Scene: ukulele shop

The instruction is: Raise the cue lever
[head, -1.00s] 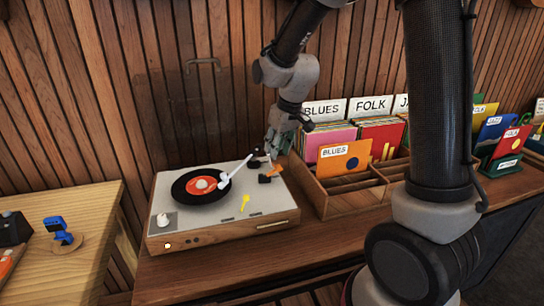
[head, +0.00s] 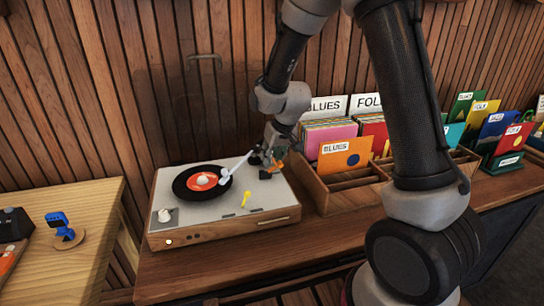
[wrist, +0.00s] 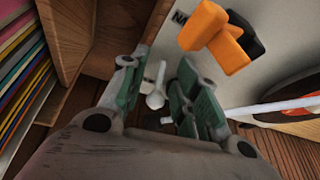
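The turntable (head: 262,205) stands on the counter, with a black record (head: 188,190) and a white tonearm (head: 238,165) reaching over the record. An orange lever-like piece with a dark base, apparently the cue lever (head: 265,174), is at the deck's back right. It shows larger in the wrist view (wrist: 228,50), to the right of my fingers. My gripper (head: 274,158) is low over that corner and partly covers it. In the wrist view my gripper (wrist: 155,80) is open, with a small white rounded piece (wrist: 155,98) seen between its green-padded fingers. I cannot tell whether they touch it.
A wooden record crate (head: 340,195) with sleeves and genre cards stands close to the right of the turntable. A slatted wall (head: 140,80) is behind. A wooden table (head: 95,205) with a blue object is at left.

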